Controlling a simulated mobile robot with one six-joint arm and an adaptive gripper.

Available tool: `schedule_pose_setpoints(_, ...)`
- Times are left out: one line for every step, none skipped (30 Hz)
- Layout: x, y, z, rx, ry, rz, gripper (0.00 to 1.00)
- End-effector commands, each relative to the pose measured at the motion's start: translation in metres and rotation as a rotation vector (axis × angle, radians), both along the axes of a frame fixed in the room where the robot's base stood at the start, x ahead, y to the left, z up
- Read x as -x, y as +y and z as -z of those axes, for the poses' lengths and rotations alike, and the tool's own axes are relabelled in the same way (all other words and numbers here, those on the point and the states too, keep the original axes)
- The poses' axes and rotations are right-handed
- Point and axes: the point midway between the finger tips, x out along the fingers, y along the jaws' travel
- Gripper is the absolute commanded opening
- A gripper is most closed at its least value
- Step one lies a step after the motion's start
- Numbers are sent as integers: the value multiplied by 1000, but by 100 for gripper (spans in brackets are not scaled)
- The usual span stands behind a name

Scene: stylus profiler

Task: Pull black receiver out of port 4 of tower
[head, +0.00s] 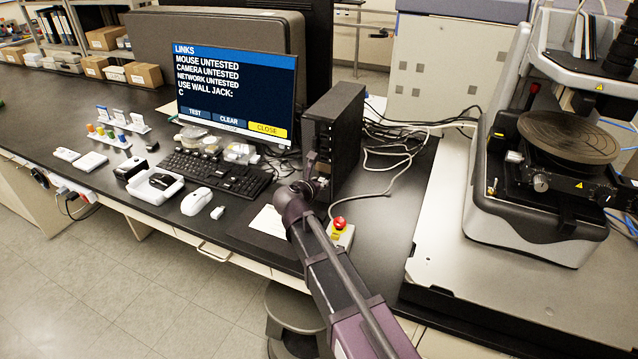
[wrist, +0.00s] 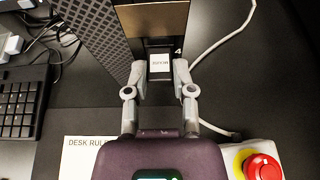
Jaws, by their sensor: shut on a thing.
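The black tower (head: 334,135) stands upright on the desk, right of the monitor. In the wrist view its front panel (wrist: 152,18) faces my gripper, with a "4" printed beside a port. A small black receiver with a white label (wrist: 159,63) sits at that port, between my fingertips. My gripper (wrist: 160,78) is shut on the receiver, one grey finger on each side. The receiver's far end is hidden, so I cannot tell how deep it sits in the port. In the head view my arm covers the receiver and the gripper shows only partly (head: 310,180).
A red emergency button (head: 340,223) stands close to my arm, on the right in the wrist view. A keyboard (head: 218,172) and a white mouse (head: 196,201) lie left. A "DESK RULES" sheet (wrist: 85,155) lies below. Loose cables (head: 390,150) run right of the tower.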

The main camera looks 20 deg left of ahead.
Motion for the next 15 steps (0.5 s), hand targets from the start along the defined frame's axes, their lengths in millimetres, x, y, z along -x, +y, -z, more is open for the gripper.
schedule_pose_setpoints(-1, 0, 0, 1, -1, 2, 0)
schedule_pose_setpoints(-1, 0, 0, 1, -1, 2, 0)
schedule_pose_setpoints(-1, -1, 0, 1, -1, 2, 0)
schedule_pose_setpoints(-1, -1, 0, 1, -1, 2, 0)
schedule_pose_setpoints(0, -1, 0, 1, -1, 2, 0)
schedule_pose_setpoints(0, 0, 0, 2, -1, 1, 0)
schedule_pose_setpoints(0, 0, 0, 2, -1, 1, 0)
schedule_pose_setpoints(1, -1, 0, 2, -1, 1, 0)
schedule_pose_setpoints(1, 0, 0, 2, -1, 1, 0)
schedule_pose_setpoints(2, 0, 0, 2, -1, 1, 0)
schedule_pose_setpoints(3, 0, 0, 2, -1, 1, 0)
schedule_pose_setpoints(4, 0, 0, 2, 0, 1, 0)
schedule_pose_setpoints(4, 0, 0, 2, 0, 1, 0)
schedule_pose_setpoints(5, 0, 0, 2, 0, 1, 0)
schedule_pose_setpoints(6, 0, 0, 2, 0, 1, 0)
